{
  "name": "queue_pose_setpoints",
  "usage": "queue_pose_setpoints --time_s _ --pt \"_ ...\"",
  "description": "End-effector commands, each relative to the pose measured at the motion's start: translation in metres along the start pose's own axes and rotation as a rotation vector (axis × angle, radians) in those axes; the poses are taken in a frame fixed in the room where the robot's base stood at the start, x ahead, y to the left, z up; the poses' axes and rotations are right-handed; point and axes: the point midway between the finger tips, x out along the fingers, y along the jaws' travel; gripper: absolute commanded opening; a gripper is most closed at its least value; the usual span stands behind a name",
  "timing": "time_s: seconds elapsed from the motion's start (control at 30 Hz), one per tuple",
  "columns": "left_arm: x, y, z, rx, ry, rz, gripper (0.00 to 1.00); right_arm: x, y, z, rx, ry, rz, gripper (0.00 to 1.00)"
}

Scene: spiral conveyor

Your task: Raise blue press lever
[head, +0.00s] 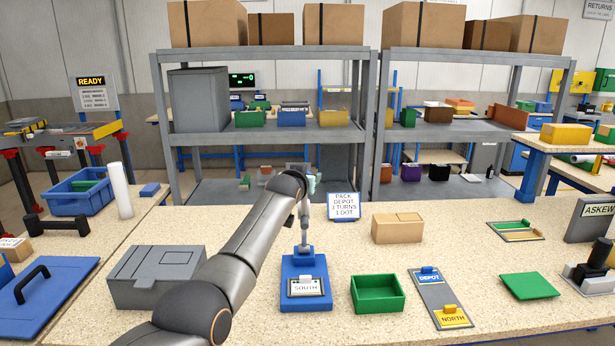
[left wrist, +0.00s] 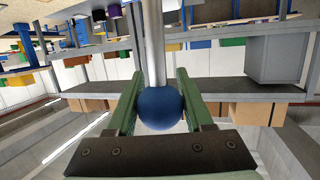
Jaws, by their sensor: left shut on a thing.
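The blue press (head: 305,265) stands on the speckled bench, with a white SOUTH card on its front. Its grey lever rod (head: 305,228) stands about upright from the back of the base. My left arm reaches over from the lower left, and my left gripper (head: 311,185) is at the top of the rod. In the left wrist view, a round blue knob (left wrist: 158,108) on the metal rod (left wrist: 153,45) sits between the two green fingers, which are shut on it. The knob is hidden in the head view. My right gripper is not in view.
A grey box (head: 150,270) is left of the press, and a green tray (head: 378,293) is on its right. A PACK DEPOT sign (head: 344,206) and a tan carton (head: 397,228) stand behind. A grey DEPOT/NORTH panel (head: 438,296) lies farther right.

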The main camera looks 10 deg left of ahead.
Motion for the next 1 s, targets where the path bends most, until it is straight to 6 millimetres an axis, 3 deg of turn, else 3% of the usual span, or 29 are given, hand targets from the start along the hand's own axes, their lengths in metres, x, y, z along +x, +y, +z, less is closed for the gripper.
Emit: queue_pose_setpoints --time_s 0.03,0.13,0.17,0.4,1.0 --pt "0.003 -0.003 0.020 0.000 -0.038 -0.005 0.00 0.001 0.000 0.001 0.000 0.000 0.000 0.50" --pt "0.003 -0.003 0.020 0.000 -0.038 -0.005 0.00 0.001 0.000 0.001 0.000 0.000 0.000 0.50" --pt "0.003 -0.003 0.020 0.000 -0.038 -0.005 0.53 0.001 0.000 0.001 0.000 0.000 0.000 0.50" --pt "0.002 -0.002 0.014 0.000 -0.028 -0.003 0.80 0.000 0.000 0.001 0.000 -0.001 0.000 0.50" --pt "-0.007 0.001 0.010 -0.001 -0.020 -0.002 0.81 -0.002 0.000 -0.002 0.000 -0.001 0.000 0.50"
